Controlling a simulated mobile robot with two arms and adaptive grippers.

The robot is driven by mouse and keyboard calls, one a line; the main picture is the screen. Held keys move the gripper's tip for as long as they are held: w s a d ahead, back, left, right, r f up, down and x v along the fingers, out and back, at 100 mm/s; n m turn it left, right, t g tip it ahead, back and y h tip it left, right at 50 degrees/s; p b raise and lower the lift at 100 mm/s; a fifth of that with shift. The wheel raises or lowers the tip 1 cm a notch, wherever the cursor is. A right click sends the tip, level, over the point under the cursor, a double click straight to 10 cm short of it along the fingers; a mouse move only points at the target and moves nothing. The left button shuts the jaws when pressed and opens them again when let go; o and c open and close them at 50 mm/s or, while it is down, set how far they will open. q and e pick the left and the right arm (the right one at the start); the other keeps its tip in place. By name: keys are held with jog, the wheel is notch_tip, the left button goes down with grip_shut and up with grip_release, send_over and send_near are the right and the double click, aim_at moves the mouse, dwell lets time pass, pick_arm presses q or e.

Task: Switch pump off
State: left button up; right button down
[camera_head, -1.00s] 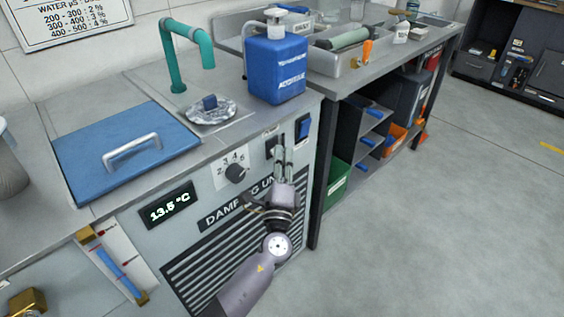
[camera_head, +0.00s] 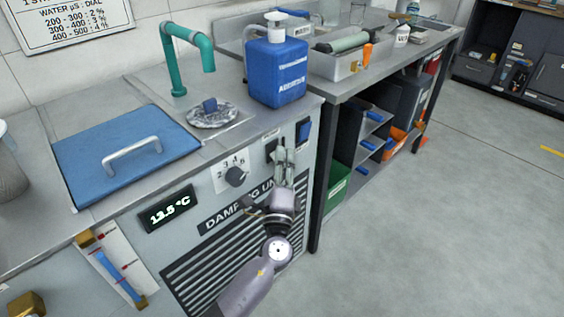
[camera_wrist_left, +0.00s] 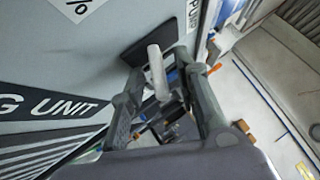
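The damping unit's grey front panel carries a black switch plate (camera_head: 270,150) near its upper right. In the left wrist view this dark plate (camera_wrist_left: 143,48) has a pale grey lever (camera_wrist_left: 158,72) sticking out, with a partly hidden label above reading "PU...". My left gripper (camera_head: 284,155) is in front of the panel at this switch. In the left wrist view its fingers (camera_wrist_left: 165,85) are apart, one on each side of the lever, with visible gaps; contact cannot be made out. My right gripper is not in view.
A blue rocker switch (camera_head: 303,131) is right of the black plate. A numbered dial knob (camera_head: 235,176) and a temperature display (camera_head: 168,208) are left. A blue bottle (camera_head: 276,75) stands on top above the switches. Open floor (camera_head: 430,230) lies to the right.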

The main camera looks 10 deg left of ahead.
pick_arm(q)
jog(key=v, duration=1.2)
jog(key=shift+f, duration=0.2)
